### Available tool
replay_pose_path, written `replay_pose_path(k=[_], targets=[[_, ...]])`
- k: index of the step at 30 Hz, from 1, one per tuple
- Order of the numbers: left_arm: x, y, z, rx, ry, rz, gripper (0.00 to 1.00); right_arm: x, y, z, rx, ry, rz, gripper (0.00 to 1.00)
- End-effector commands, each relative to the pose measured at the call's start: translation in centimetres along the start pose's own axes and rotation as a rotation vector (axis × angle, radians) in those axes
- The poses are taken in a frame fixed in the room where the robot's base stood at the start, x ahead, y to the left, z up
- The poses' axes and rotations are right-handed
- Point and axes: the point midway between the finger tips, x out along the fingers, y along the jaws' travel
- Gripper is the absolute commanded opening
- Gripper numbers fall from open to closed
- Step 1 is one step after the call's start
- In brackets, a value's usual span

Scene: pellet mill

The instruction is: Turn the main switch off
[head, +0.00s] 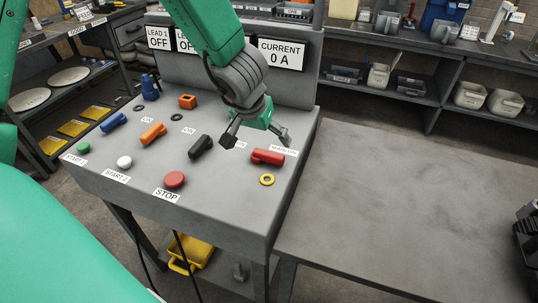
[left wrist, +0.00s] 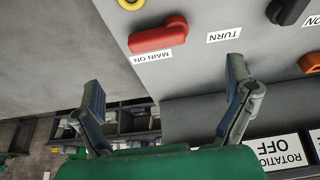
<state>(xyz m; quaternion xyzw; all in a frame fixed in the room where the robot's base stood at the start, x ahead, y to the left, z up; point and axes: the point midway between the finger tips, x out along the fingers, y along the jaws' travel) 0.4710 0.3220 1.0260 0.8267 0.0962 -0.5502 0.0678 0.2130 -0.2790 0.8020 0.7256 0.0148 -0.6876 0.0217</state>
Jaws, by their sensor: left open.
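The red main switch (head: 267,157) is a rotary handle on the sloping grey console (head: 225,195), near its right edge. Its label "MAIN ON" (head: 284,150) lies beside it. In the left wrist view the red handle (left wrist: 160,36) lies above the "MAIN ON" label (left wrist: 152,56). My left gripper (head: 258,138) is open and empty, just behind the switch and apart from it. Its open fingers (left wrist: 165,78) also show in the left wrist view. A dark part at the right edge, apparently my right gripper (head: 526,230), is cut off; its fingers cannot be made out.
A black handle (head: 201,146) and an orange handle (head: 153,133) stand left of the switch. A yellow ring (head: 267,180) lies in front of it. A red STOP button (head: 174,180) is near the front edge. A clear grey table (head: 410,200) adjoins at right. Display panels stand behind.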

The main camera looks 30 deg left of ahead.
Motion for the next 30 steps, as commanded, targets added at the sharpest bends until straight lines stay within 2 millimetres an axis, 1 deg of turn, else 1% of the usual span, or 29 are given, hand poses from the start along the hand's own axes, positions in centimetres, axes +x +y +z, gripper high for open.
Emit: replay_pose_path(k=[1, 3, 9, 12, 15, 18, 27, 29, 30], targets=[[1.8, 0.0, 0.2, 0.0, -0.004, -0.001, 0.96, 1.1, 0.0, 0.1, 0.0, 0.0, 0.0, 1.0], [3.5, 0.0, 0.2, 0.0, -0.004, -0.002, 0.96, 1.7, 0.0, 0.1, 0.0, 0.0, 0.0, 1.0], [7.1, 0.2, 0.2, 0.0, -0.002, -0.004, 0.96, 3.1, 0.0, 0.1, 0.0, 0.0, 0.0, 1.0], [8.4, 0.1, 0.1, 0.0, 0.0, -0.003, 0.96, 3.5, 0.0, 0.2, 0.0, 0.0, 0.0, 1.0], [9.4, 0.0, 0.1, 0.0, 0.0, -0.001, 0.96, 3.8, 0.0, 0.2, 0.0, 0.0, 0.0, 1.0], [9.9, 0.0, 0.0, 0.0, 0.0, -0.001, 0.96, 3.9, 0.0, 0.2, 0.0, 0.0, 0.0, 1.0], [10.0, 0.0, 0.0, 0.001, 0.0, -0.002, 0.96, 3.8, 0.0, 0.2, 0.0, 0.001, 0.0, 1.0], [10.0, 0.0, 0.0, 0.001, 0.0, -0.002, 0.75, 3.8, 0.0, 0.2, 0.0, 0.001, 0.0, 1.0], [9.9, 0.0, 0.0, 0.001, 0.0, -0.002, 0.6, 3.8, 0.0, 0.2, 0.0, 0.001, 0.0, 1.0]])
